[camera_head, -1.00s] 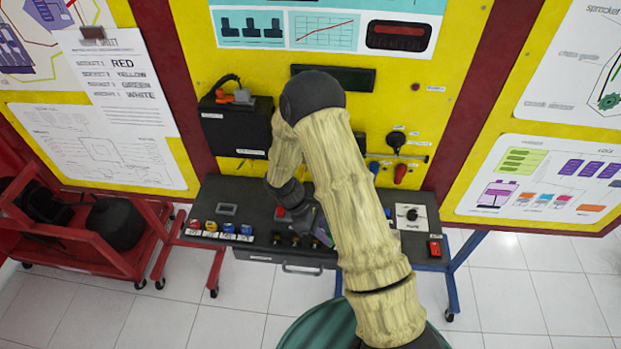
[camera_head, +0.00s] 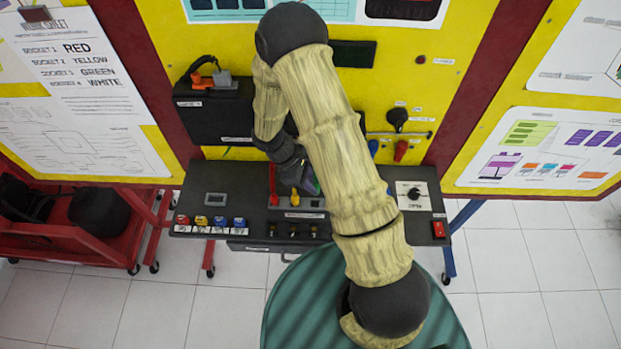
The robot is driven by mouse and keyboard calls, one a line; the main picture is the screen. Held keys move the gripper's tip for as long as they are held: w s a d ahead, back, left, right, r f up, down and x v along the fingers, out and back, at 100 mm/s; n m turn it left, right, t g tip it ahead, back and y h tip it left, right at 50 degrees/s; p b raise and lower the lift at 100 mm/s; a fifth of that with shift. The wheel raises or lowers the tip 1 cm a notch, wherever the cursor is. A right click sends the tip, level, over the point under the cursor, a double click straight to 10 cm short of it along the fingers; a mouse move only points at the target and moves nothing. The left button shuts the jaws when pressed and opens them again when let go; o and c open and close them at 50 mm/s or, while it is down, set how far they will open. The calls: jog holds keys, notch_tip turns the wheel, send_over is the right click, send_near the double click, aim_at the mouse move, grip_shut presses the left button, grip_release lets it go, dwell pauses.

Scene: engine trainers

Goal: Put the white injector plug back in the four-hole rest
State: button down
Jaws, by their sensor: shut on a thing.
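My gripper (camera_head: 310,184) is over the back of the dark bench console, mostly hidden behind my own arm. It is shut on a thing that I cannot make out. The white injector plug cannot be picked out in this view. A grey block (camera_head: 312,203), which looks like the four-hole rest, lies just below the gripper in the picture. A red plug (camera_head: 273,186) and a yellow plug (camera_head: 294,196) stand upright at its left part. Its right part is largely covered by my arm and gripper, so its holes there are not visible.
A row of dark sockets (camera_head: 292,231) runs along the console's front. A black box (camera_head: 214,108) hangs on the yellow panel (camera_head: 420,80) behind.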

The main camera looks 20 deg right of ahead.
jog(key=shift+w+f, duration=0.1)
jog(key=shift+f+b, duration=2.1)
jog(key=shift+f, duration=0.65)
jog(key=shift+f+b, duration=0.7)
jog(key=shift+f, duration=0.15)
jog(key=c, duration=1.5)
grip_release()
jog(key=shift+d+p+v, duration=0.2)
jog(key=shift+p+v, duration=1.75)
jog(key=shift+v, duration=0.75)
jog(key=shift+r, duration=0.15)
